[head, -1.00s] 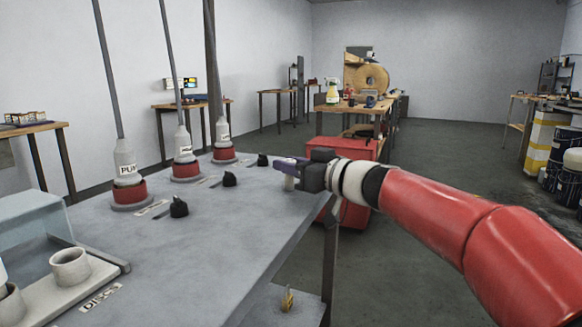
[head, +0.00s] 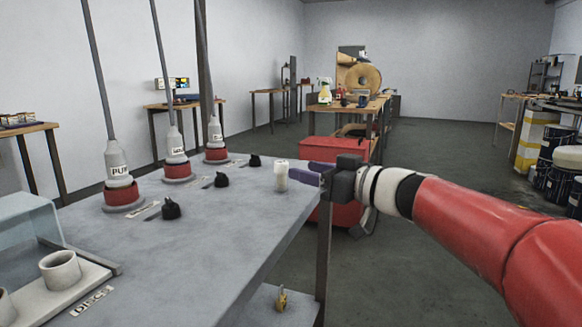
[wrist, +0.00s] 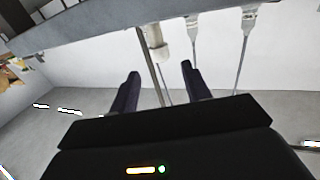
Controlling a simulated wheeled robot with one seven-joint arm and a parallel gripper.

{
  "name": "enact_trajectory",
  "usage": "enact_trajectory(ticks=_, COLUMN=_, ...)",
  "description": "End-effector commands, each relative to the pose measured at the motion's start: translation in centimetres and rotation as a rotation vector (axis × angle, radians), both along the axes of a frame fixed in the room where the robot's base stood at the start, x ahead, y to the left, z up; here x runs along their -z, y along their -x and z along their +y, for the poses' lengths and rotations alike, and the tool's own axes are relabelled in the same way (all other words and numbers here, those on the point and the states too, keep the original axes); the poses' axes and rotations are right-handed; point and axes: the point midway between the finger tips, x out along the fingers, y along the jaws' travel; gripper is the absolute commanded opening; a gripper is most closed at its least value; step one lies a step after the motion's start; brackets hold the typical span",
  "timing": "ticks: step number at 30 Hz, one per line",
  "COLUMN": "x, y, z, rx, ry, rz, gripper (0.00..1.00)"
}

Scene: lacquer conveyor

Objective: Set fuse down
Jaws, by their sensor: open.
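The fuse, a small whitish cylinder (head: 281,177), stands upright on the grey table (head: 225,225), close to its right edge. My gripper (head: 305,171) is open just to the right of the fuse, with its purple fingers level with it and a small gap between. In the wrist view the picture is upside down. The fuse (wrist: 154,38) shows there ahead of and between the two spread fingers (wrist: 160,76), with nothing held between them.
Several black knobs (head: 171,209) and red-based, labelled fittings with poles (head: 119,190) stand on the table left of the fuse. A white rack with cups (head: 60,270) is at the front left. A red cabinet (head: 325,151) stands behind my gripper. Open floor lies to the right.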

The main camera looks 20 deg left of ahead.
Motion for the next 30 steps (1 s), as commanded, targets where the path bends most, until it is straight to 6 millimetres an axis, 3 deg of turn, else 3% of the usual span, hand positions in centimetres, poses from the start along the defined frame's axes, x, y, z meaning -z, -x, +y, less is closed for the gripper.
enact_trajectory(ticks=3, x=-0.1, y=0.9, z=-2.2, rx=0.004, ry=0.000, rz=-0.001, gripper=0.48)
enact_trajectory(ticks=7, x=0.0, y=1.5, z=-3.7, rx=0.002, ry=0.000, rz=-0.001, gripper=0.48)
enact_trajectory(ticks=18, x=0.0, y=1.8, z=-4.5, rx=0.006, ry=-0.001, rz=-0.003, gripper=0.48)
enact_trajectory(ticks=22, x=-0.9, y=1.2, z=-5.9, rx=0.130, ry=-0.015, rz=-0.045, gripper=0.48)
enact_trajectory(ticks=26, x=-1.8, y=0.2, z=-10.7, rx=0.454, ry=-0.014, rz=-0.105, gripper=0.48)
enact_trajectory(ticks=30, x=0.6, y=1.5, z=-19.4, rx=0.879, ry=0.073, rz=-0.048, gripper=0.48)
